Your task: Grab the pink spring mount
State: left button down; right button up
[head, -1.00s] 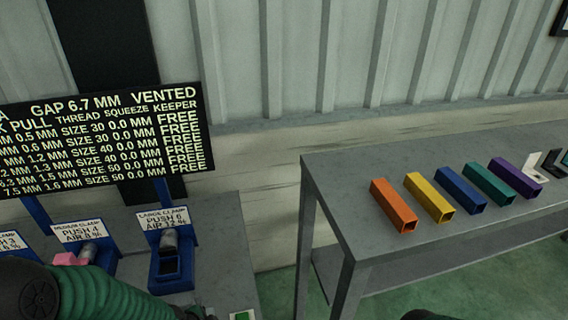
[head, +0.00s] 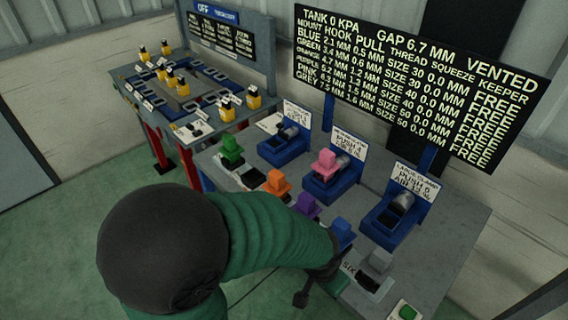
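The pink spring mount (head: 326,161) sits upright in the middle blue clamp (head: 334,186) on the grey bench, beside the clamp's grey cylinder. My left arm's green sleeve crosses the lower middle of the head view. My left gripper (head: 304,291) is at the bench's near edge, dark and partly hidden by the arm, below and apart from the pink mount. Its finger opening cannot be made out. My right gripper is not in view.
Green (head: 232,150), orange (head: 277,182), purple (head: 307,205), blue (head: 342,232) and grey (head: 379,261) mounts stand in a row at the near side. The large clamp (head: 396,221) looks empty. A black text board (head: 415,80) stands behind.

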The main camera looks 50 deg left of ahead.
aim_at(325, 167)
jog(key=u, duration=1.15)
jog(key=i+j+u, duration=0.25)
jog(key=j+u, duration=0.15)
jog(key=i+j+u, duration=0.5)
jog(key=i+j, duration=0.4)
